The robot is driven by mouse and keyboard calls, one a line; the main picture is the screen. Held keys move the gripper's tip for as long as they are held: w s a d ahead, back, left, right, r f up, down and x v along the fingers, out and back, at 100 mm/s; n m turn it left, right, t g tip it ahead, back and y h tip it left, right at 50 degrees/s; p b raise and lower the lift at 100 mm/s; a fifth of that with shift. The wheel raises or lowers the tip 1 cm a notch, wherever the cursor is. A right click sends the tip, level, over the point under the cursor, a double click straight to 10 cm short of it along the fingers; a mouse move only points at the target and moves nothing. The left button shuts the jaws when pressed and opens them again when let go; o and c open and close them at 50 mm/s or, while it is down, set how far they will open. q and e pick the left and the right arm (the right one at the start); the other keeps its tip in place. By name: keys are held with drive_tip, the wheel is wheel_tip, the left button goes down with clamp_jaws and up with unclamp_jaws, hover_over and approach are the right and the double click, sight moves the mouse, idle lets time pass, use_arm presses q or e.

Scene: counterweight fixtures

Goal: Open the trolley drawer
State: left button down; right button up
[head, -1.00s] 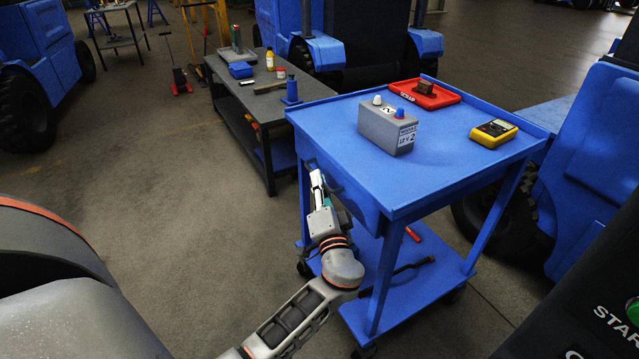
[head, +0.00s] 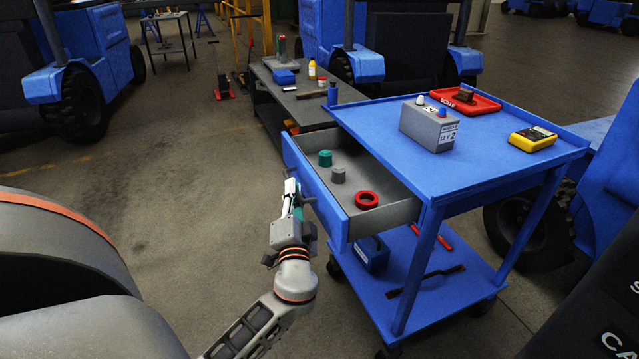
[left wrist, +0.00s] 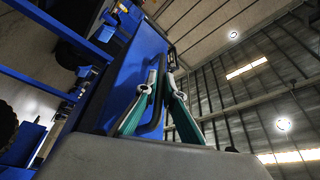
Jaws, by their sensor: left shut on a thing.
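The blue trolley (head: 470,172) stands right of centre in the head view. Its drawer (head: 328,196) is pulled out to the left, showing a grey inside with a green part (head: 325,158), a grey part (head: 338,175) and a red ring (head: 366,200). My left gripper (head: 293,190) is at the drawer's front face. In the left wrist view its two fingers (left wrist: 162,88) are shut on the dark bar handle (left wrist: 155,112) of the blue drawer front. My right gripper is not in view.
On the trolley top are a grey battery (head: 429,126), a red scrap tray (head: 482,104) and a yellow meter (head: 533,139). The lower shelf (head: 425,285) holds a blue box (head: 371,253) and a dark bar. A dark workbench (head: 290,95) stands behind. Floor left of the drawer is clear.

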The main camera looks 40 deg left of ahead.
use_arm(q)
drive_tip(key=s+a+b, duration=0.1)
drive_tip(key=s+a, duration=0.2)
drive_tip(key=s, duration=0.6)
drive_tip(key=shift+a, duration=0.3)
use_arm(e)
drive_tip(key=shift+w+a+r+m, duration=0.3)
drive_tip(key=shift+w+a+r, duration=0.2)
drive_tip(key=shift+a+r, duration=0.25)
use_arm(q)
drive_tip(key=shift+f, duration=0.1)
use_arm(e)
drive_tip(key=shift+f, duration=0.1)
use_arm(q)
drive_tip(key=c, duration=2.2)
unclamp_jaws()
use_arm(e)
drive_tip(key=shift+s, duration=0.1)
use_arm(q)
drive_tip(key=shift+o, duration=0.2)
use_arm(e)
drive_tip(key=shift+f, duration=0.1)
use_arm(q)
drive_tip(key=v, duration=1.2)
